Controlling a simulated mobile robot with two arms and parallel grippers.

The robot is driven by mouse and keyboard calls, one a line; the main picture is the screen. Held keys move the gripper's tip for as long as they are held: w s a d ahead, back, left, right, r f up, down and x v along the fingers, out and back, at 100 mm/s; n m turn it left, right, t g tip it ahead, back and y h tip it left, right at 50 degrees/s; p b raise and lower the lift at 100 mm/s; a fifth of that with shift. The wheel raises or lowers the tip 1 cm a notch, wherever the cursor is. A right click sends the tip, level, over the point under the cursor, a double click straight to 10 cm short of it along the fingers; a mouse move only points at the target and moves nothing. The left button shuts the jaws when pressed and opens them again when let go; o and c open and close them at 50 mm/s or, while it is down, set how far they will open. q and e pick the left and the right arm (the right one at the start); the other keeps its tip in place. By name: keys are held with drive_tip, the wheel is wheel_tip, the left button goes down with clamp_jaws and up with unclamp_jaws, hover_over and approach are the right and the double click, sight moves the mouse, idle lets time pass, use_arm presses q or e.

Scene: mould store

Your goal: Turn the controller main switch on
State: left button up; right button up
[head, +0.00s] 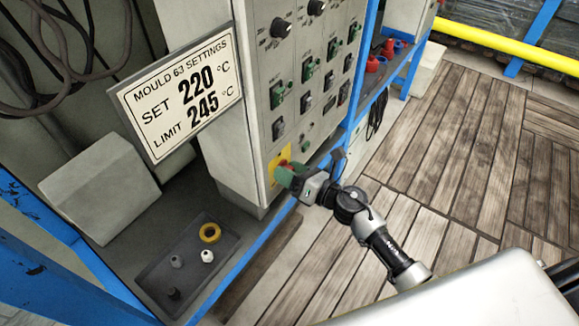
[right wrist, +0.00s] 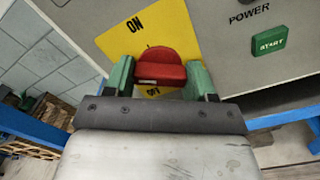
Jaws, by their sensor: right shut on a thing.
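The controller (head: 262,120) is a grey cabinet with several knobs and switches on its front. Its main switch is a red handle (right wrist: 160,66) on a yellow plate (right wrist: 130,38), low on the panel. The plate reads ON above the handle and OFF below it, partly covered. In the right wrist view, the green fingers of my right gripper (right wrist: 160,78) are on both sides of the red handle, shut on it. In the head view, my right gripper (head: 287,174) reaches the plate from the right and hides most of the handle. My left gripper is not in view.
A settings sign (head: 178,92) stands out left of the panel. Below is a dark tray (head: 188,262) with a yellow ring and small parts. Blue frame posts (head: 352,90) edge the cabinet. Plank floor at right is open.

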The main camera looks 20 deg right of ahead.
drive_tip(key=m+p, duration=0.4)
drive_tip(key=m, duration=0.7)
drive_tip(key=shift+p, duration=0.4)
drive_tip(key=shift+f+m, duration=0.1)
drive_tip(key=shift+m, duration=0.3)
drive_tip(key=o, duration=0.9)
drive_tip(key=shift+s+d, duration=0.1)
drive_tip(key=shift+b+v, duration=0.65)
drive_tip(key=shift+v, duration=4.7)
